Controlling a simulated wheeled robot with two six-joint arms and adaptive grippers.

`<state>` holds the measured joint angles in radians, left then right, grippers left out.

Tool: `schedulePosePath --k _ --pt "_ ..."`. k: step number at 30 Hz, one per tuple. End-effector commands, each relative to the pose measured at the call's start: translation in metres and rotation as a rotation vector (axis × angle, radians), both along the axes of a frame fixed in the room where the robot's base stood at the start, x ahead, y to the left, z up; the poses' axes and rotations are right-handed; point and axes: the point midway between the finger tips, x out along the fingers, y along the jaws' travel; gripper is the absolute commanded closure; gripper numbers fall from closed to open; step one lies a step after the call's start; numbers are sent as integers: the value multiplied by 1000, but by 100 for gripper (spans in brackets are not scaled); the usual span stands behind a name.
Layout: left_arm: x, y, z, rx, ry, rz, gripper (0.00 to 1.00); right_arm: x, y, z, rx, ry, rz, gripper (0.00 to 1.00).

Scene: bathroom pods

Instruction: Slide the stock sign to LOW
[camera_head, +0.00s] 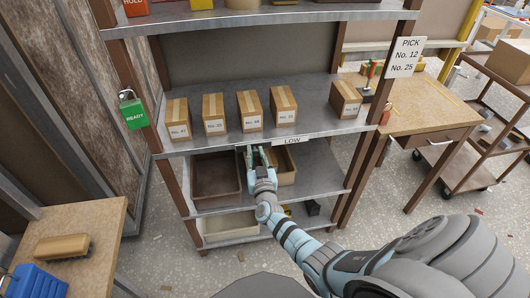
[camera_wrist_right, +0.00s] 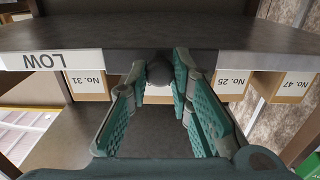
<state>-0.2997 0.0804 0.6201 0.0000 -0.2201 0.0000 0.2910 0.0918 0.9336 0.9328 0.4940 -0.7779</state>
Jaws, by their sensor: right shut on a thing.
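The stock sign's white LOW label (camera_head: 292,141) is on the front edge of the middle shelf; in the wrist view it shows upside down at the left (camera_wrist_right: 50,61). A dark round knob (camera_wrist_right: 159,73) on that edge, beside the label, sits between my right gripper's fingers (camera_wrist_right: 160,78). My right gripper (camera_head: 256,154) is shut on this knob, left of the LOW label in the head view. My left gripper is not in view.
Numbered cardboard boxes (camera_head: 214,114) stand on the middle shelf (camera_head: 323,120). A brown bin (camera_head: 216,178) and a tan bin (camera_head: 283,166) sit on the shelf below, close to my right gripper. A green READY tag (camera_head: 134,114) hangs on the left post.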

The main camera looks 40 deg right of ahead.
Motion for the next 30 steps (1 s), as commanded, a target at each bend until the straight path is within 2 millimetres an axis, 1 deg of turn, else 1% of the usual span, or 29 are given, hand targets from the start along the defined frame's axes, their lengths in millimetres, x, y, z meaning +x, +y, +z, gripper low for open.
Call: schedulePosePath --k 1,7,8,9,11,19,22,23,26,30 --pt "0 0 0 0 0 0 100 1 4 -1 3 3 5 100" --pt "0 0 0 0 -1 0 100 2 5 -2 5 3 9 100" --pt "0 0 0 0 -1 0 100 2 5 -2 5 3 9 75" --pt "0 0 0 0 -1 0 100 2 5 -2 5 3 9 69" --pt "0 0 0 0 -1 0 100 1 5 -1 4 2 8 60" --pt "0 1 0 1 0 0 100 0 1 -1 3 1 2 60" --pt "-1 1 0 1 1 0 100 -6 4 -2 2 2 3 60" --pt "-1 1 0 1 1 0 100 -10 6 -2 4 2 2 60" --pt "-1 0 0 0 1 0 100 -31 14 -2 5 2 2 60" --pt "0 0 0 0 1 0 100 -67 32 -2 6 3 3 60"
